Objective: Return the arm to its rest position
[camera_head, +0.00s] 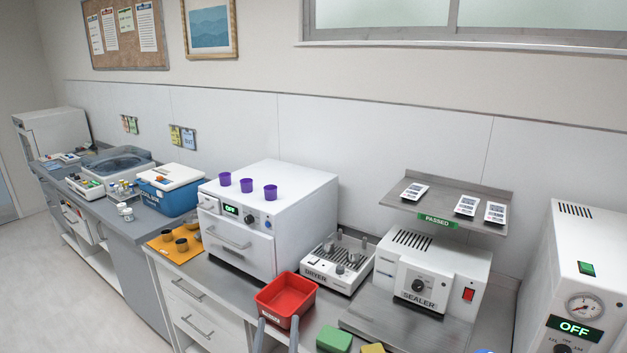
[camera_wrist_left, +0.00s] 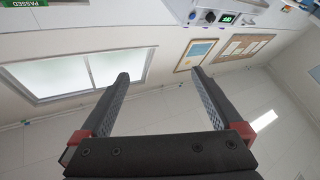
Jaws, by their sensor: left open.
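My left gripper (camera_head: 277,326) shows at the bottom edge of the head view, its two grey fingertips apart and pointing up, in front of the red bin (camera_head: 286,297). In the left wrist view the gripper (camera_wrist_left: 158,78) is open, with nothing between its fingers. That view looks past the fingers toward the wall, window and ceiling, tilted. The rest of the left arm is hidden below the head view. My right gripper is not in view.
The counter holds a white oven with purple cups (camera_head: 248,185), a dryer (camera_head: 338,263), a sealer (camera_head: 431,270) and a shelf (camera_head: 447,202) with pouches. A green block (camera_head: 334,339) and a yellow one (camera_head: 373,348) lie near the front. A machine reading OFF (camera_head: 570,285) stands right.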

